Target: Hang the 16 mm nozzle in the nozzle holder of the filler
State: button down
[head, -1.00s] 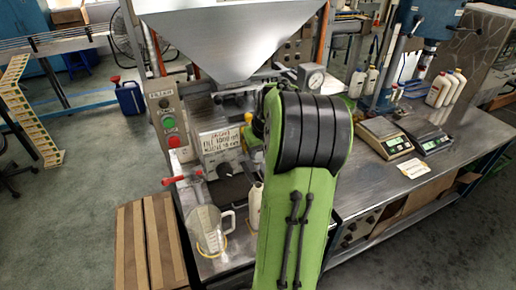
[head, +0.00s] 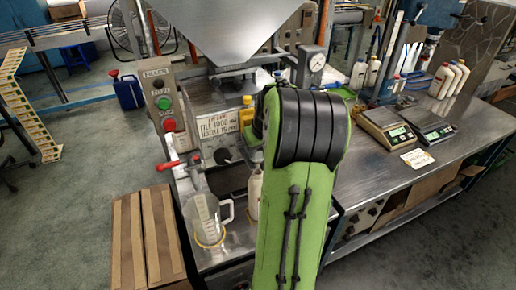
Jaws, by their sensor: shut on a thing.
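The filler has a large steel hopper (head: 235,35) above a metal body, with a control box (head: 163,100) on its left side carrying green and red buttons. My green arm stands in front of the filler and hides much of its right part. My gripper is hidden behind the arm, so its jaws and anything in them cannot be seen. I cannot make out the 16 mm nozzle or the nozzle holder. A red-handled part (head: 170,165) sticks out at the left.
A clear measuring jug (head: 205,220) stands below the filler, with a white bottle (head: 254,195) beside it, partly behind my arm. Two scales (head: 386,130) and several white bottles (head: 450,80) stand on the bench at right. Cardboard boxes (head: 145,240) stand at lower left.

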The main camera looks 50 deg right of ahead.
jog(key=shift+f, duration=0.3)
jog(key=c, duration=0.8)
grip_release()
jog(key=shift+r, duration=0.1)
jog(key=p+v, duration=0.2)
jog(key=v, duration=1.3)
jog(key=shift+r, duration=0.35)
